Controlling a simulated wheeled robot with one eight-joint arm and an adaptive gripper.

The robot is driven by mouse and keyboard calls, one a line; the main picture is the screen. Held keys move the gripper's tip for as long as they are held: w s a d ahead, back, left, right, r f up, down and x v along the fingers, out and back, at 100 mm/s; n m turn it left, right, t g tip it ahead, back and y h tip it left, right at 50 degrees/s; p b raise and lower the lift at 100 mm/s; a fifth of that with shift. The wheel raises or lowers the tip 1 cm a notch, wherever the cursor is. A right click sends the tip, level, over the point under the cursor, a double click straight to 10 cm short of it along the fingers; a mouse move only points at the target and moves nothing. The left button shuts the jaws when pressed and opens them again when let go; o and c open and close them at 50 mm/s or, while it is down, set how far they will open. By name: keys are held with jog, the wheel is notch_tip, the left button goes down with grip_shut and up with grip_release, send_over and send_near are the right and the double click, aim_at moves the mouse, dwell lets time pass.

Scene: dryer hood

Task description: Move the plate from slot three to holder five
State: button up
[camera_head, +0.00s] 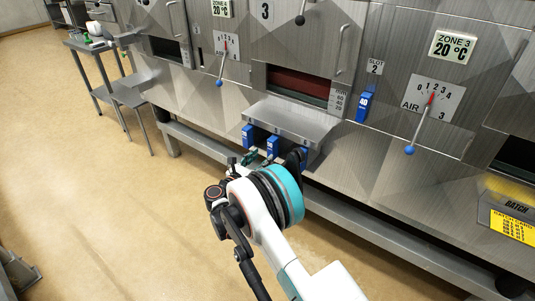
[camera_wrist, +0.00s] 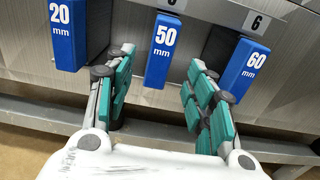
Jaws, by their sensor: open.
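A blue plate handle marked 50 mm (camera_wrist: 163,50) hangs upright under the shelf, just below the number 5 (camera_wrist: 172,3), in the wrist view. A plate marked 60 mm (camera_wrist: 244,66) hangs right of it, below the number 6 (camera_wrist: 257,22). A plate marked 20 mm (camera_wrist: 66,33) hangs at left. My gripper (camera_wrist: 160,62) is open, with its teal-padded fingers apart on either side of the 50 mm handle; contact is not visible. In the head view my gripper (camera_head: 260,160) is at the shelf's front, partly hidden by my wrist.
The metal shelf (camera_head: 290,118) juts out over the hanging plates. A blue plate marked 40 (camera_head: 364,106) sits at slot 2 (camera_head: 375,68) on the wall at right. A grey rail (camera_head: 345,212) runs low below. Air levers stick out, including one at right (camera_head: 420,122).

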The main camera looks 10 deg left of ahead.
jog(key=shift+v, duration=2.65)
